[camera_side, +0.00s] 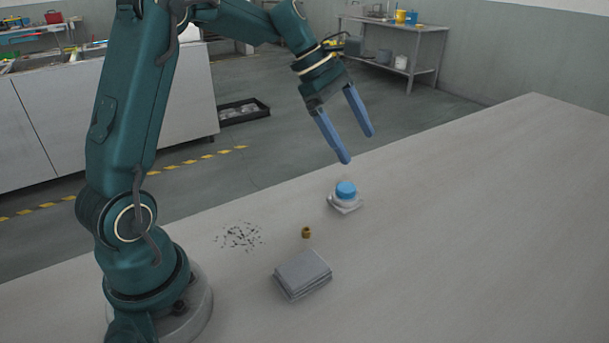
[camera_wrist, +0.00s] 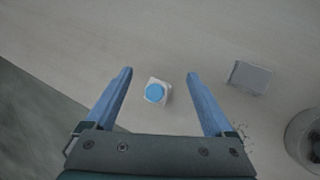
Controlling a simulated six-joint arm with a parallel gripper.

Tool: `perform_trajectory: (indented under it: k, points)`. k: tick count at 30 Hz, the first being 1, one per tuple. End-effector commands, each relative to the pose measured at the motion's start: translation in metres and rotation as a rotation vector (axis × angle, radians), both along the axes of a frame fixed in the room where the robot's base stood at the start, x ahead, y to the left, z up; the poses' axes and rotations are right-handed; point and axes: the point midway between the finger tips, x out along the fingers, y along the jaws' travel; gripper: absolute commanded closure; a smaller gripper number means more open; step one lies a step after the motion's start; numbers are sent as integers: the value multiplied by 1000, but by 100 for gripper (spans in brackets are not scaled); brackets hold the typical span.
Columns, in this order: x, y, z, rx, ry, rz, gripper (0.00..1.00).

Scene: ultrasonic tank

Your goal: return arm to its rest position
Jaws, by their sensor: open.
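My gripper (camera_side: 360,147) has two blue fingers that are spread apart with nothing between them. It hangs in the air above the table, over a white block with a blue round top (camera_side: 346,190). In the wrist view my gripper (camera_wrist: 159,74) shows open, and the blue-topped block (camera_wrist: 156,92) lies below, between the two fingers in the picture. In the side view a gap shows between the fingertips and the block. My arm reaches up and over from its base at the left.
A grey flat box-like stack (camera_side: 303,274) lies nearer the base, and also shows in the wrist view (camera_wrist: 250,77). A small brass-coloured piece (camera_side: 306,232) stands beside it. Dark bits (camera_side: 240,236) are scattered on the table (camera_side: 480,230), whose right side is clear.

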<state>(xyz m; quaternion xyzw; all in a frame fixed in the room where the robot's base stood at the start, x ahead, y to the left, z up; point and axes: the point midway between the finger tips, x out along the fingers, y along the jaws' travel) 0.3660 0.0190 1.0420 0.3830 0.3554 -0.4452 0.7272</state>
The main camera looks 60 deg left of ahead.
Motion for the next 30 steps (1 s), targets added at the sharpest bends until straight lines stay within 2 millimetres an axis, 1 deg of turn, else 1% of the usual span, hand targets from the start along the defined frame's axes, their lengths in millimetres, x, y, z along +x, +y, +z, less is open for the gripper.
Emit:
perform_trajectory:
  k: [1,5,6,9,13,17,18,22,24,26,28,30]
  points:
    - [-10,-14,14,46,-38,-66,12]
    - [-40,-42,36,174,-121,-244,12]
    - [-50,-49,40,216,-148,-304,12]
    - [-77,-64,49,325,-215,-456,12]
    - [-114,-77,52,475,-301,-667,12]
    - [-150,-82,46,637,-381,-892,12]
    - [-160,-82,42,687,-402,-964,12]
    - [-187,-78,27,842,-450,-1190,12]
    - [-199,-73,16,919,-460,-1310,12]
    - [-206,-67,6,969,-450,-1408,12]
    - [-209,-62,-3,999,-430,-1499,12]
    - [-210,-60,-7,1022,-426,-1559,12]
